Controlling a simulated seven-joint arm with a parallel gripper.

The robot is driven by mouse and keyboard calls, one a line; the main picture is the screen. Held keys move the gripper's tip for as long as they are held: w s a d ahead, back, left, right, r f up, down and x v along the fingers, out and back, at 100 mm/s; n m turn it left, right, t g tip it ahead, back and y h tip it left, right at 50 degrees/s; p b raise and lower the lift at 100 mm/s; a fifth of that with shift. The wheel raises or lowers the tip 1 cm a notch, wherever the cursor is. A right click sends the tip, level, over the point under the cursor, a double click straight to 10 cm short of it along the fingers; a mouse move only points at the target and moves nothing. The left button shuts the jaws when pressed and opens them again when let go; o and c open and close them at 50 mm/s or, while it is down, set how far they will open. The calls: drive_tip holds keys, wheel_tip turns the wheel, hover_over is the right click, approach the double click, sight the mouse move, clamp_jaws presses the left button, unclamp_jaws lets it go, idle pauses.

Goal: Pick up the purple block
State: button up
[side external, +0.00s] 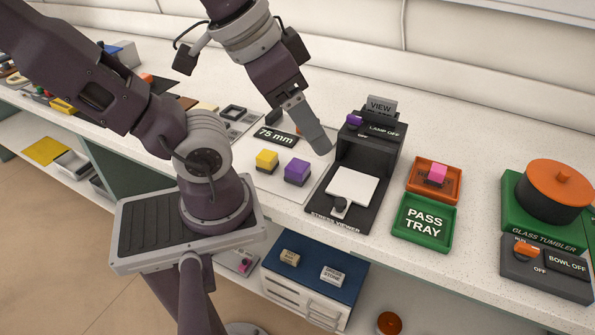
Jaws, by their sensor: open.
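The purple block (297,171) sits on a light mat (262,186) on the white counter, just right of a yellow block (266,160). Its top face is purple and its lower part looks dark. My gripper (320,146) points down, above and to the right of the purple block in the picture. It is open, seen nearly edge-on, and nothing shows between its fingers. I cannot tell its exact height above the counter.
A black stress viewer (345,219) with a white plate stands right of the mat. A "75 mm" sign (276,136) lies behind the blocks. Further right are a green pass tray (424,223), an orange tray (434,189) holding a pink block, and a glass tumbler (547,232).

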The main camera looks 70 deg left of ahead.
wheel_tip(320, 180, up, 5)
drive_tip(key=w+a+r+m+t+y, duration=0.15)
drive_tip(key=w+a+t, duration=0.25)
drive_tip(key=w+a, duration=0.8)
drive_tip(key=w+a+r+m+t+y, duration=0.1)
drive_tip(key=w+a+r+t+y, duration=0.25)
drive_tip(key=w+a, duration=0.8)
drive_tip(key=m+g+h, duration=0.5)
drive_tip(key=m+g, duration=0.2)
drive_tip(key=g, duration=0.6)
hover_over(298, 165)
wheel_tip(298, 165, down, 6)
drive_tip(key=f, duration=2)
drive_tip(key=shift+a+f, duration=0.2)
drive_tip(key=shift+f, duration=0.1)
wheel_tip(298, 165, down, 6)
drive_tip(key=shift+d+r, duration=0.15)
clamp_jaws()
